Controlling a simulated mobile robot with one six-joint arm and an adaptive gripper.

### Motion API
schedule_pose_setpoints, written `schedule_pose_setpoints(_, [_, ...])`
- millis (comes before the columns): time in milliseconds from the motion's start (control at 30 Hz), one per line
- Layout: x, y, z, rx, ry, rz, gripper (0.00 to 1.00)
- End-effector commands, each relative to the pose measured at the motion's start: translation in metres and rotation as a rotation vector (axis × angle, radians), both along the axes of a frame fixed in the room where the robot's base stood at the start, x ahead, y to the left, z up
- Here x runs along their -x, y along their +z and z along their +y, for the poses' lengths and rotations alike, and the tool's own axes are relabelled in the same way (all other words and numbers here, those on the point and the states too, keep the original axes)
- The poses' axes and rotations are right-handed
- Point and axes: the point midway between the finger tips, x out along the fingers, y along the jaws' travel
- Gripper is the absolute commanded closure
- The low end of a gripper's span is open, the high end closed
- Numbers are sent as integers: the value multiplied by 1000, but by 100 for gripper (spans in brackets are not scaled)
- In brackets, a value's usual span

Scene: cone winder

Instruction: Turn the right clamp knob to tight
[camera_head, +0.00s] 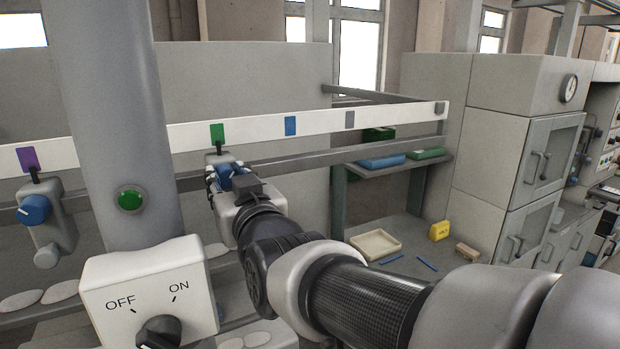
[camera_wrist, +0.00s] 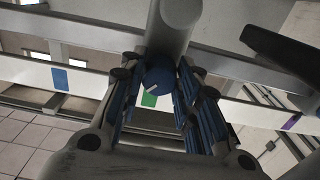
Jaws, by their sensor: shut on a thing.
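The right clamp knob (camera_head: 224,178) is blue and sits on a grey clamp on the rail, under a green tag (camera_head: 217,134). My gripper (camera_head: 226,176) is at this knob and covers part of it. In the wrist view, the blue knob (camera_wrist: 160,80) lies between the two fingers of my gripper (camera_wrist: 160,92), which are closed on its sides. A short white mark on the knob points to the lower left in that view. Another blue knob (camera_head: 34,209), on the clamp under the purple tag, stands free at the far left.
A white box with an OFF/ON switch (camera_head: 158,331) and a grey column with a green button (camera_head: 131,199) stand in front at the left. A shelf with blue and green boxes (camera_head: 381,161) and a cream tray (camera_head: 376,244) are to the right.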

Motion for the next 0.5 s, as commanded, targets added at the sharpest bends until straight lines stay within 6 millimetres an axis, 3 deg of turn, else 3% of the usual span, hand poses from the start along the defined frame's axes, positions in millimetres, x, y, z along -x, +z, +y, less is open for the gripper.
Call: schedule_pose_setpoints(500, [0, -1, 0, 137, 0, -85, 94])
